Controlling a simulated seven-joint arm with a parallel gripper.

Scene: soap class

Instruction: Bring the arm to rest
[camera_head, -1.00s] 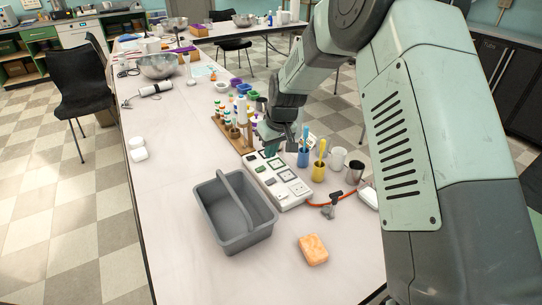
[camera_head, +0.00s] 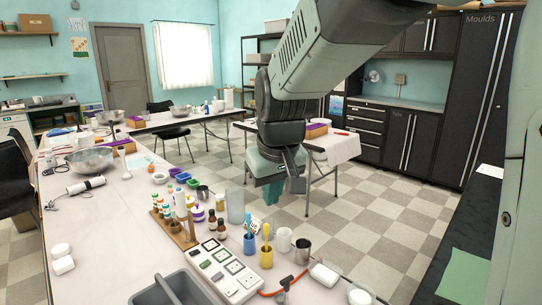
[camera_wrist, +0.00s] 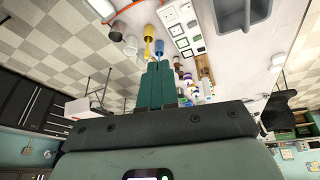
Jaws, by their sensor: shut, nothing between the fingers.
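My gripper (camera_head: 273,196) hangs in the air in the head view, higher than the table top and to the right of the small bottles and cups. Its green fingers point down and are together, with nothing between them. In the wrist view my gripper (camera_wrist: 159,66) shows its two green fingers side by side and touching. No object touches the gripper in either view.
On the white table (camera_head: 110,250) stand a grey caddy (camera_head: 172,290), a white panel (camera_head: 222,270), a blue cup (camera_head: 249,243), a yellow cup (camera_head: 266,257), a metal cup (camera_head: 303,250) and a bottle rack (camera_head: 175,230). Open floor (camera_head: 370,215) lies right of the table.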

